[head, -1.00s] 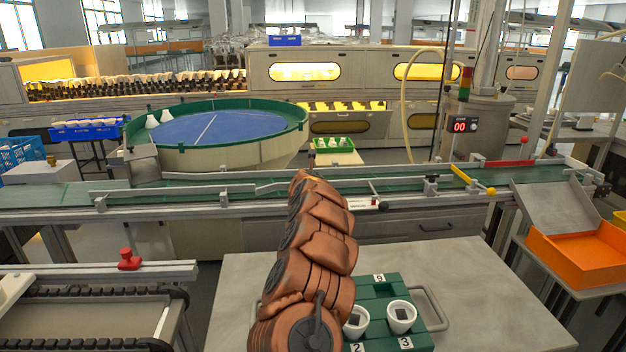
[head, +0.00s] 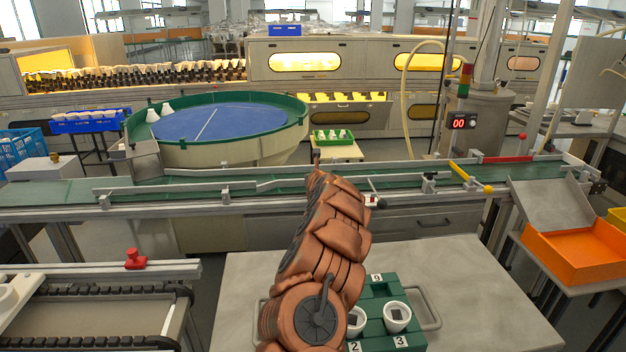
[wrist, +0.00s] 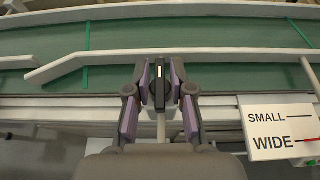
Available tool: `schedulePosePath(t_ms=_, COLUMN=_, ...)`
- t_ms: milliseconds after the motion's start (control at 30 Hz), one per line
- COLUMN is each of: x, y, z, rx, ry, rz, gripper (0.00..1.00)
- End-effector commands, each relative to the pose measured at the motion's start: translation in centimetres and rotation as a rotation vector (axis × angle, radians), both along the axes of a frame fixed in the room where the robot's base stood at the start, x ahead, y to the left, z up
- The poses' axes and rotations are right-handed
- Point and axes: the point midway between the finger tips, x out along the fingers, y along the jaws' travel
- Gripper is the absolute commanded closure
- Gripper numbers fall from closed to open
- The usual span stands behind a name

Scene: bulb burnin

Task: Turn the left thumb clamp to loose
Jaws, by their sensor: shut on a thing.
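A black thumb clamp (wrist: 160,84) with a pale line on top sits at the near rail of the green conveyor, in the middle of the wrist view. Its pale line points straight across the belt. My gripper (wrist: 160,92) has a finger on each side of the clamp and is shut on it. In the head view my copper-coloured arm reaches forward to the conveyor and hides this clamp and the fingertips. Another black clamp (head: 429,183) shows on the rail further right in the head view.
A white label reading SMALL and WIDE (wrist: 280,128) is right of my gripper. The guide rail (wrist: 190,57) bends at the left. A green tray (head: 375,290) with white cups stands on the grey table (head: 480,290). An orange bin (head: 575,252) is at right.

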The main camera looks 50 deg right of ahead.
Motion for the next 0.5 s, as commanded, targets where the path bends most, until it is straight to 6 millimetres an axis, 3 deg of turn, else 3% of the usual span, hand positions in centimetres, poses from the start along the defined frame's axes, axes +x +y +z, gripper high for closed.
schedulePosePath(t_ms=33, x=0.01, y=-0.01, z=0.08, rx=-0.001, ry=-0.001, rz=0.000, gripper=1.00)
schedulePosePath(t_ms=67, x=0.01, y=-0.01, z=0.09, rx=-0.001, ry=-0.001, rz=0.000, gripper=0.75)
schedulePosePath(t_ms=200, x=0.01, y=-0.01, z=0.06, rx=-0.001, ry=-0.001, rz=0.000, gripper=0.60)
schedulePosePath(t_ms=300, x=0.00, y=-0.01, z=0.05, rx=-0.001, ry=-0.001, rz=-0.001, gripper=0.52)
schedulePosePath(t_ms=500, x=0.00, y=-0.01, z=0.03, rx=0.000, ry=0.000, rz=-0.001, gripper=0.52)
